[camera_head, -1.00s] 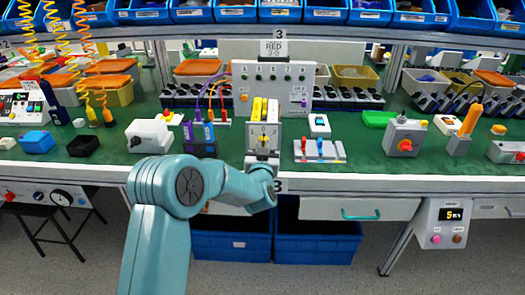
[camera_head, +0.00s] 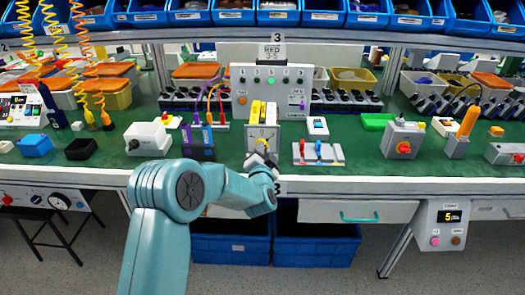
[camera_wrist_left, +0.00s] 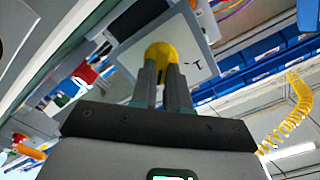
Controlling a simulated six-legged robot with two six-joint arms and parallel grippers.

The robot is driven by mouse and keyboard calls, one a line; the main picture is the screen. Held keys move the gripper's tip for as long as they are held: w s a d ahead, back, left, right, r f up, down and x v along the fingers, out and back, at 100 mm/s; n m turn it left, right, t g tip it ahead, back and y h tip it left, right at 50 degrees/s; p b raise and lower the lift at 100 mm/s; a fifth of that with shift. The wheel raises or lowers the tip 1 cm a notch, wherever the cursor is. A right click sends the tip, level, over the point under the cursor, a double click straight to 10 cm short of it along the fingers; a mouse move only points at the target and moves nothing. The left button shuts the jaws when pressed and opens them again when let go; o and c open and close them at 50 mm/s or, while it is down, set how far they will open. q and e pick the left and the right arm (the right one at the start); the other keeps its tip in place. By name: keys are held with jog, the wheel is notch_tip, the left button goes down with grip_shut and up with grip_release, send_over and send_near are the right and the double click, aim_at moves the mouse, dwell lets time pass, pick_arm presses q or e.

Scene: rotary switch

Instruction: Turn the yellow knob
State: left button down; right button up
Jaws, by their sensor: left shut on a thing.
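The yellow knob (camera_wrist_left: 160,54) is on the pale square face (camera_wrist_left: 197,62) of a switch box and sits between the fingertips of my left gripper (camera_wrist_left: 161,76) in the left wrist view. The fingers are shut on it from both sides and hide part of it. In the head view the switch box (camera_head: 262,132) stands near the bench's front edge, and my left gripper (camera_head: 262,157) is at its lower front. The knob is small there and mostly hidden by the gripper. The box face looks tilted in the left wrist view. My right gripper is not in view.
A purple-and-dark device (camera_head: 198,142) stands just left of the switch box. A plate with red and blue levers (camera_head: 318,152) lies to its right. A grey panel with buttons (camera_head: 272,90) stands behind. Some green bench top (camera_head: 358,150) is clear further right.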

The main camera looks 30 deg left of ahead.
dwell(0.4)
pick_arm(q)
jog(key=c, duration=1.1)
grip_release()
jog(key=v, duration=1.6)
jog(key=shift+s+d+b, duration=0.1)
jog(key=shift+d+b, duration=0.1)
jog(key=shift+b, duration=0.15)
